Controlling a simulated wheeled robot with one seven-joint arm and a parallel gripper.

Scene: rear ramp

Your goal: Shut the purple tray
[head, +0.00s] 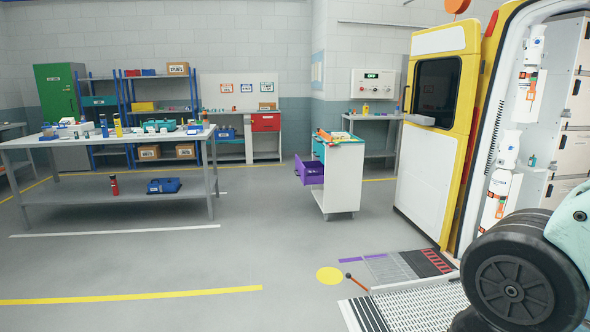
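The purple tray (309,172) is a drawer in a small white wheeled cart (343,181) in the middle distance. It is pulled out to the left from the cart's side, well apart from the cart body. A second, blue-green drawer front (319,149) shows just above it. Small orange and green items lie on the cart top. What the tray holds is too small to tell. My gripper is not in view; only a large dark wheel-like joint and pale arm part of mine show at the lower right.
A grey workbench (110,188) with bottles and bins stands at left. An open yellow vehicle door (427,180) is right of the cart. Grey floor (240,250) between is clear.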

